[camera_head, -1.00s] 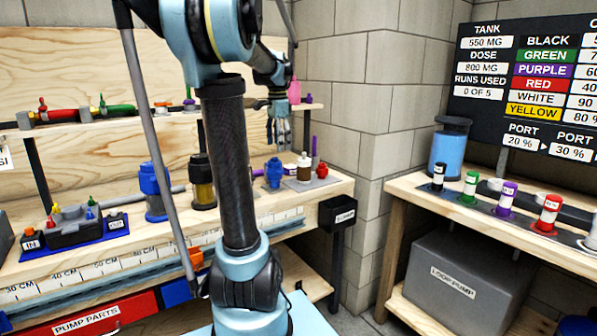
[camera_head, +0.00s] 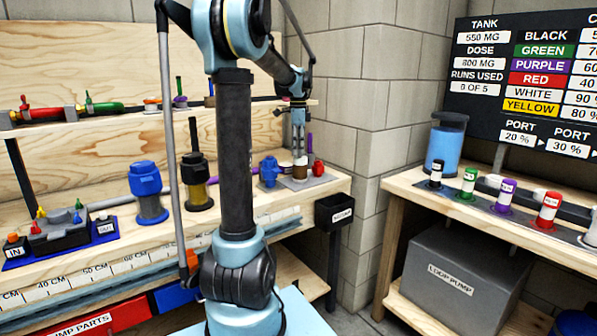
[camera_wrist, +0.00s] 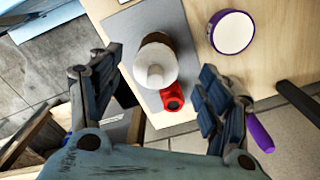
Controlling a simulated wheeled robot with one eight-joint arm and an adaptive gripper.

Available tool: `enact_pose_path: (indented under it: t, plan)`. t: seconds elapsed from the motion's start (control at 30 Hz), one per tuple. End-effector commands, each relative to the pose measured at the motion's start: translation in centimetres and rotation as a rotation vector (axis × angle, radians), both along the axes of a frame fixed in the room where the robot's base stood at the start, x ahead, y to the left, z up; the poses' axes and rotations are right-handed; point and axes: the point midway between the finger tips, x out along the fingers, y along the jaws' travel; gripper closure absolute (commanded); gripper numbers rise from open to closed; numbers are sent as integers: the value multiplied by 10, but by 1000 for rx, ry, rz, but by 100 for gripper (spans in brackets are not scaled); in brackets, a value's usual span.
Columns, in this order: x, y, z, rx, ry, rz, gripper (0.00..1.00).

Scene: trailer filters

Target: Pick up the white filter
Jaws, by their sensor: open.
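A small white piece with a brownish round part (camera_head: 300,171) stands on a grey plate at the right end of the left bench. It also shows in the wrist view as a white knob over a pale disc (camera_wrist: 155,65). I cannot tell whether this is the white filter. Another white-bodied cylinder (camera_head: 591,236) is cut off at the right edge of the head view. My gripper (camera_head: 298,152) is open just above the piece on the plate. In the wrist view my fingers (camera_wrist: 158,75) are on either side of it, apart from it.
A red fitting (camera_wrist: 173,97) sits close beside the piece. A purple-rimmed white disc (camera_wrist: 232,32) and a purple handle (camera_wrist: 259,132) are near my right finger. A blue fitting (camera_head: 270,171) stands left of the plate. A black bin (camera_head: 334,212) hangs at the bench end.

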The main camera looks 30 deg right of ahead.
Motion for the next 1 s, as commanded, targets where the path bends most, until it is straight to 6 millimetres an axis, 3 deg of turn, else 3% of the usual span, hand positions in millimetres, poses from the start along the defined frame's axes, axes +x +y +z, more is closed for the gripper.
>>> enact_pose_path:
  t: [0.2, 0.47, 0.8, 1.0]
  plan:
    - [0, 1, -34, 0, 0, 2, 29]
    - [-1, 0, -48, 0, 0, 2, 29]
    - [-6, -6, -89, -1, -1, 2, 29]
    - [-6, -5, -97, -1, -1, 2, 29]
